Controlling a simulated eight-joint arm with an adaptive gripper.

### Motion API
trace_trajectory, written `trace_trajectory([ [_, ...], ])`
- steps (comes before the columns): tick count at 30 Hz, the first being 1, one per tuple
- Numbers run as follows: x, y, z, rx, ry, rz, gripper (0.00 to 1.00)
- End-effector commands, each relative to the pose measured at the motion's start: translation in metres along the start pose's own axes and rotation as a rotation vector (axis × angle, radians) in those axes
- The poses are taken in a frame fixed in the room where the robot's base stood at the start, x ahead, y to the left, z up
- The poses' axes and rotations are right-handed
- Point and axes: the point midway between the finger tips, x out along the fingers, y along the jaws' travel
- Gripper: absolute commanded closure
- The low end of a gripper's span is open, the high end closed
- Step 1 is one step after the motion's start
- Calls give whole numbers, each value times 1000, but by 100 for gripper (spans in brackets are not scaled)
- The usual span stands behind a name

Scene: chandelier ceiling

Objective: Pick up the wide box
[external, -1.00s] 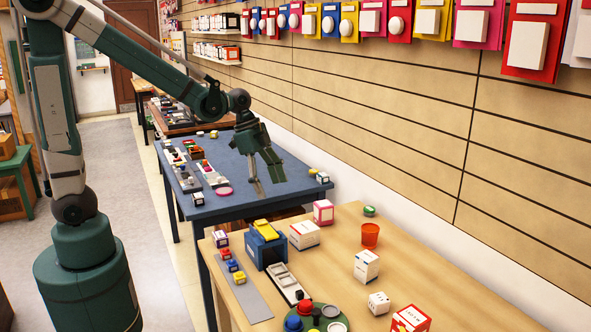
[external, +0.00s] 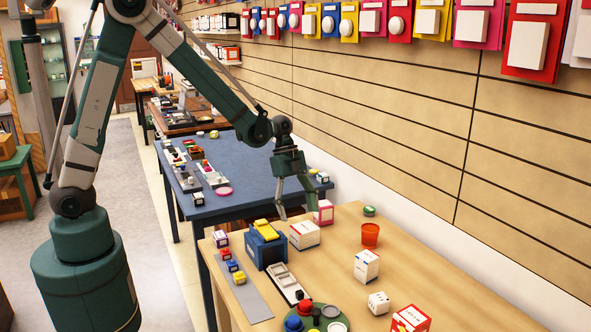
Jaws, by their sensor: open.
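A wide white box (external: 304,236) with a coloured band lies on the wooden table, just right of a blue box-shaped holder. It looks like the widest of the boxes here. My gripper (external: 299,213) is open and empty, pointing down above the far edge of the table. Its fingers are spread just beyond and above the wide box in the picture. The right finger overlaps the pink and white box (external: 324,213) in the picture; I cannot tell whether they touch.
The blue holder (external: 264,250) with a yellow top stands close left of the wide box. An orange cup (external: 370,234), a white box (external: 366,267) and a red box (external: 410,319) stand to the right. A green round tray (external: 341,318) is in front.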

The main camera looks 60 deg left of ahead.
Motion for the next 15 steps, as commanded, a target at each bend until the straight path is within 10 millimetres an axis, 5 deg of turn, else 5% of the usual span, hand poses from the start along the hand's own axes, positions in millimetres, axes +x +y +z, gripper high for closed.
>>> trace_trajectory([
  [15, 12, -5, 1, 44, 9, 18, 31],
])
